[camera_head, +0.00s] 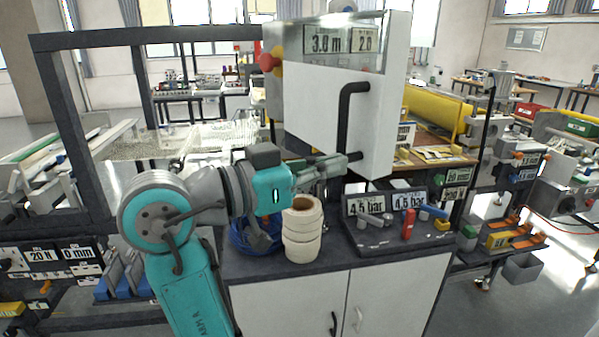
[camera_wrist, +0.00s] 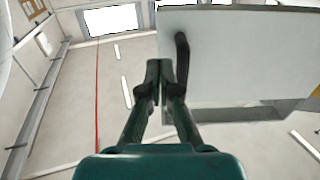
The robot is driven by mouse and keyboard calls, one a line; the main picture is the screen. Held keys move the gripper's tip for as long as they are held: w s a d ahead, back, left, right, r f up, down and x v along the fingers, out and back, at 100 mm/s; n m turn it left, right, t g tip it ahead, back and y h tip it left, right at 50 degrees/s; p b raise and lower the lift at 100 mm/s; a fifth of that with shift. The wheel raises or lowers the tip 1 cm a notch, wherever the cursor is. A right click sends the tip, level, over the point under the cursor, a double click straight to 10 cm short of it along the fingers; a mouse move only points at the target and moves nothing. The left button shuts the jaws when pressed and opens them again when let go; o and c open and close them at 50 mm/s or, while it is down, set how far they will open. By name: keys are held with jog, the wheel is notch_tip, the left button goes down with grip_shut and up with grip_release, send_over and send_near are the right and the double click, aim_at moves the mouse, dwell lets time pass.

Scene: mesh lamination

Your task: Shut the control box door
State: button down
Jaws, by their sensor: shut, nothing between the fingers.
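The control box door (camera_head: 322,115) is a white panel with a window above and a black bar handle (camera_head: 346,120) near its right edge. How far the door stands open is hard to tell. My gripper (camera_head: 352,157) is shut and empty, its tips by the handle's lower end. In the wrist view my gripper (camera_wrist: 160,68) points at the door (camera_wrist: 245,60), its tips beside the black handle (camera_wrist: 181,60). Whether they touch it I cannot tell.
A stack of cream tape rolls (camera_head: 302,230) stands on the dark counter under my wrist, with a blue coil (camera_head: 250,238) beside it. A dark gauge panel (camera_head: 398,222) reading 4.5 bar sits to the right. A red knob (camera_head: 268,62) shows at the box's left.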

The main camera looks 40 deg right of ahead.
aim_at(372, 155)
jog(key=shift+x, duration=2.6)
jog(key=shift+d, duration=0.1)
